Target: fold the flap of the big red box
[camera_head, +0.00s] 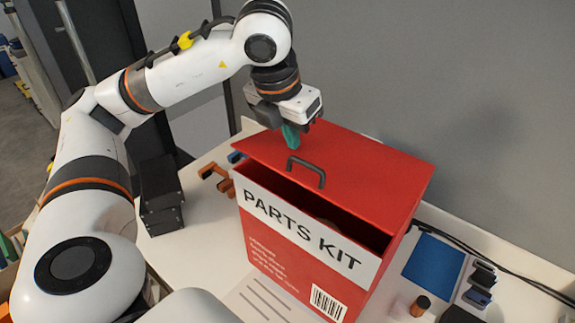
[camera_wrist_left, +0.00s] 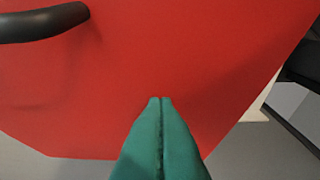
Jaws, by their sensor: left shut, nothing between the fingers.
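The big red box (camera_head: 272,238), labelled PARTS KIT, stands on the white table. Its red flap (camera_head: 345,170) with a dark handle (camera_head: 306,172) is tilted above the opening, leaving a dark gap along the front edge. My left gripper (camera_head: 291,138) is over the flap's left part, behind and left of the handle. Its green fingers are together with nothing between them. In the left wrist view the fingertips (camera_wrist_left: 160,100) point at the red flap surface (camera_wrist_left: 180,50); contact cannot be told. The handle also shows there (camera_wrist_left: 45,22). My right gripper is not in view.
Orange pieces (camera_head: 217,182) and a black stack (camera_head: 160,195) are to the left. Black cables run along the grey wall behind.

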